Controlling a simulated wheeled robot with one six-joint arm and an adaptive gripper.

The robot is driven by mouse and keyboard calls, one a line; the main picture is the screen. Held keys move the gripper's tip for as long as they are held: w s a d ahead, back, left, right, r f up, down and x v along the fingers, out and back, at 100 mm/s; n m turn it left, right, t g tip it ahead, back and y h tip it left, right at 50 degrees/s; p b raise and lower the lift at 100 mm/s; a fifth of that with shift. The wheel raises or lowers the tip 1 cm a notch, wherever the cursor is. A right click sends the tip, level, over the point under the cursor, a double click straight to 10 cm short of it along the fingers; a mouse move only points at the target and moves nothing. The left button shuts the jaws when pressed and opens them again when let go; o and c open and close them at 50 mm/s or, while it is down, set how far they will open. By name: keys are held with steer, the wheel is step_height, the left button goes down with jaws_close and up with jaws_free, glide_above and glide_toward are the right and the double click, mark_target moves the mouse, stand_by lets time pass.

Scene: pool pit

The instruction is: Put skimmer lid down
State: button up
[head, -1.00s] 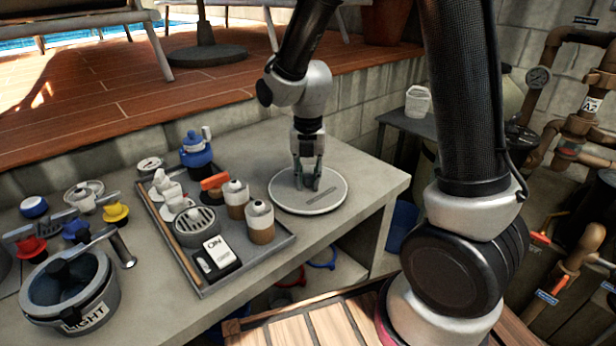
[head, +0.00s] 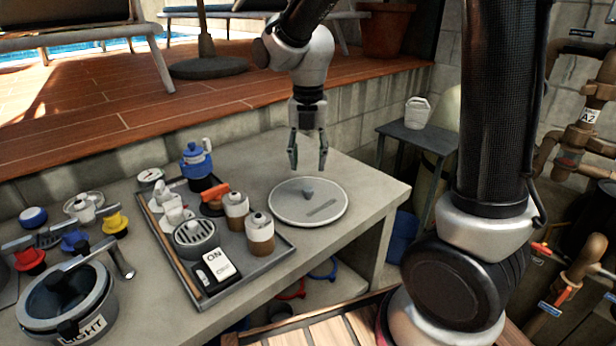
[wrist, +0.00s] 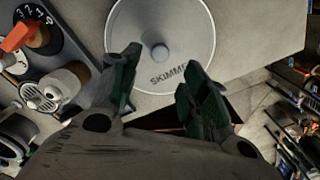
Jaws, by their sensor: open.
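The skimmer lid (head: 287,212) is a round, light grey disc with a small knob in its middle. It lies flat on the concrete counter (head: 365,197), right of the tray. In the wrist view the lid (wrist: 190,35) shows its knob and part of the word SKIMMER. My gripper (head: 307,172) is open and empty, above the lid and apart from it. Its two spread fingers also show in the wrist view (wrist: 160,80), with the knob beyond them.
A grey tray (head: 279,262) holding bottles, a blue-topped jug and an ON switch box stands left of the lid. A pot marked LIGHT (head: 68,300) is at front left. A small side table (head: 425,137) with a white container stands at right. The counter's right end is clear.

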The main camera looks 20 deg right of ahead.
steer(key=s+d+r+m+t, duration=0.1)
steer(key=s+d+r+m, duration=0.35)
steer(key=r+m, duration=0.3)
steer(key=s+d+r+m+t, duration=0.1)
steer(key=s+d+m, duration=0.4)
steer(key=m, duration=0.7)
steer(key=s+d+r+m+t, duration=0.1)
steer(key=s+d+m+t, duration=0.1)
steer(key=s+d+m, duration=0.3)
steer(key=shift+s+d+r+m, duration=0.25)
steer(key=shift+s+m, duration=2)
steer(key=shift+m, duration=1.3)
steer(key=shift+o, duration=0.5)
